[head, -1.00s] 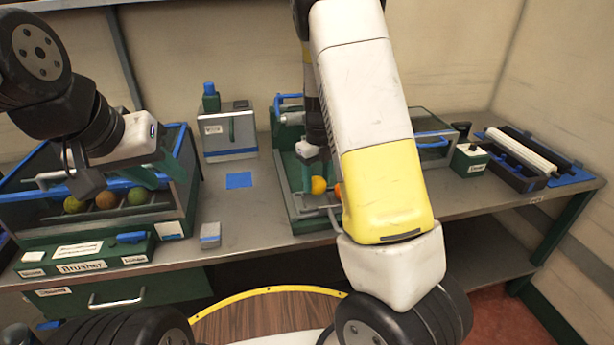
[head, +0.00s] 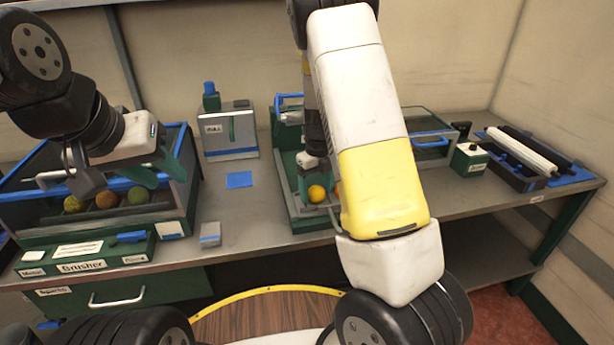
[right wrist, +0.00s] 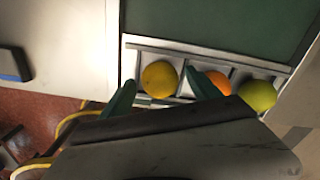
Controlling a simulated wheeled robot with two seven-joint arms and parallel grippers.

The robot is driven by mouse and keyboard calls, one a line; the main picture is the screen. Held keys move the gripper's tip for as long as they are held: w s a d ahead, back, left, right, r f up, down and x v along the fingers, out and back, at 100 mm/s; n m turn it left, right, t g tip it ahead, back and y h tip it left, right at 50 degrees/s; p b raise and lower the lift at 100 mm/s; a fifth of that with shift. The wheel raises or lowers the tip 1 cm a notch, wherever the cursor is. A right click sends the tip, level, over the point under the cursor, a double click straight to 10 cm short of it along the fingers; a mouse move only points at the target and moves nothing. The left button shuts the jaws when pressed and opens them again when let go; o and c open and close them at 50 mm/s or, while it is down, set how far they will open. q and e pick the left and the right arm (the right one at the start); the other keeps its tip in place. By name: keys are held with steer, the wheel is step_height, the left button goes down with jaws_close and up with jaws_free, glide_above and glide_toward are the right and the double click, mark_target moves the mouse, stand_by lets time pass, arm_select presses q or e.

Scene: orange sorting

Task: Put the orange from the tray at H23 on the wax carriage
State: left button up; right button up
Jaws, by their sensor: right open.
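My right gripper (head: 309,180) is open, low over a tray (head: 300,226) at the middle station. In the right wrist view, a yellow-orange fruit (right wrist: 160,79) lies in the left compartment between the two green fingertips (right wrist: 160,92). An orange fruit (right wrist: 219,82) lies in the middle compartment, just right of the right finger, and a yellow-green fruit (right wrist: 257,95) in the right one. In the head view the yellow-orange fruit (head: 317,193) shows below the gripper; my arm hides most of the others. My left gripper (head: 160,165) hangs empty over the left station, fingers apart. I cannot identify the H23 label or wax carriage.
The left station, labelled Brusher (head: 80,267), holds several fruits behind its front rail. A green-and-grey box (head: 230,137), a blue pad (head: 239,180) and a small grey block (head: 210,234) stand between. A white roller unit (head: 522,153) is at the right end.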

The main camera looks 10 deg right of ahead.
mark_target(317, 187)
step_height(317, 187, up, 12)
steer(key=s+r+n+t, duration=0.2)
steer(key=s+r+n, duration=0.2)
steer(key=s+n, duration=0.4)
steer(key=s+a+r+n+t+y, duration=0.1)
steer(key=s+r+n, duration=0.4)
steer(key=n, duration=0.8)
steer(key=s+a+r+n+t+y, duration=0.1)
steer(key=s+r+n+t, duration=0.2)
steer(key=s+n, duration=0.7)
step_height(317, 187, up, 2)
steer(key=shift+s+r+n, duration=0.1)
steer(key=shift+s+n, duration=0.3)
steer(key=shift+s, duration=0.25)
